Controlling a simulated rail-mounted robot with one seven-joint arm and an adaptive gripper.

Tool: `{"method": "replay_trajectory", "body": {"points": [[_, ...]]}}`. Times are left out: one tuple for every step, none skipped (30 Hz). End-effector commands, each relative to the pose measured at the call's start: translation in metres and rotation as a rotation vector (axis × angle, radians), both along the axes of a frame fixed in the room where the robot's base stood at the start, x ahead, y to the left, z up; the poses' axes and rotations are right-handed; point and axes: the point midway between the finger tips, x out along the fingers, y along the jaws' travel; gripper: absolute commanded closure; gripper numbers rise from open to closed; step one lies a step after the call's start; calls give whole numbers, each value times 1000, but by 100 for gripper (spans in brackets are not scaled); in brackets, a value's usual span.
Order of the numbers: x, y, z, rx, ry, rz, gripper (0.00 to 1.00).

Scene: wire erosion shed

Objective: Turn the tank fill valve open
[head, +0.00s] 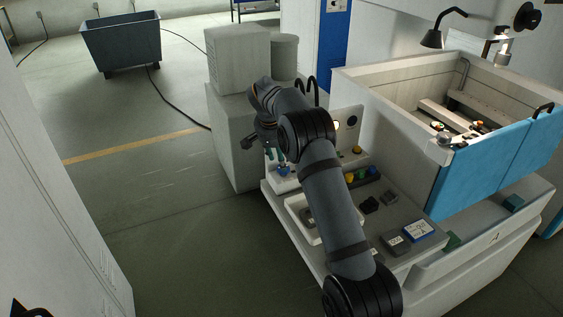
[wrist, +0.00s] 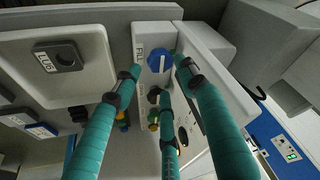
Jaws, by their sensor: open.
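The tank fill valve shows as a round blue knob (wrist: 156,61) with a white pointer line, beside a "FILL" label (wrist: 138,55) on a pale housing. The pointer runs roughly up and down in the wrist view. The knob also shows in the head view (head: 283,170), small and just below my gripper (head: 271,153). My gripper (wrist: 157,74) is open, with three teal fingers spread. Two fingertips stand either side of the knob and the third lies below it in the wrist view. I cannot tell whether any fingertip touches the knob.
A white tray (head: 290,208) with a dark block lies in front of the knob. Coloured buttons (head: 362,174) and labelled blocks (head: 396,243) sit to the right on the bench. A blue-fronted tank (head: 480,172) stands farther right. Floor to the left is open.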

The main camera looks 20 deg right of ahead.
Motion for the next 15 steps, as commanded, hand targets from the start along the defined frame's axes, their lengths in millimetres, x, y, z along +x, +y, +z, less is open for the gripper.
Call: {"method": "replay_trajectory", "body": {"points": [[2, -3, -7, 1, 3, -1, 58], [3, -4, -12, 1, 4, 0, 58], [6, -5, -18, 1, 2, 2, 58], [7, -6, -23, 1, 3, 0, 58], [8, -8, -27, 1, 1, 0, 58], [10, -9, -32, 1, 1, 0, 58], [11, -10, -35, 1, 2, 1, 58], [12, -11, -38, 0, 1, 1, 58], [13, -11, -41, 0, 0, 1, 58], [14, -12, -43, 0, 0, 1, 58], [14, -12, -44, 1, -2, 1, 58], [14, -13, -46, 1, -2, 1, 58], [15, -13, -47, 1, -2, 1, 58], [15, -13, -48, 1, -2, 1, 58], [15, -13, -49, 1, -2, 1, 58]]}}
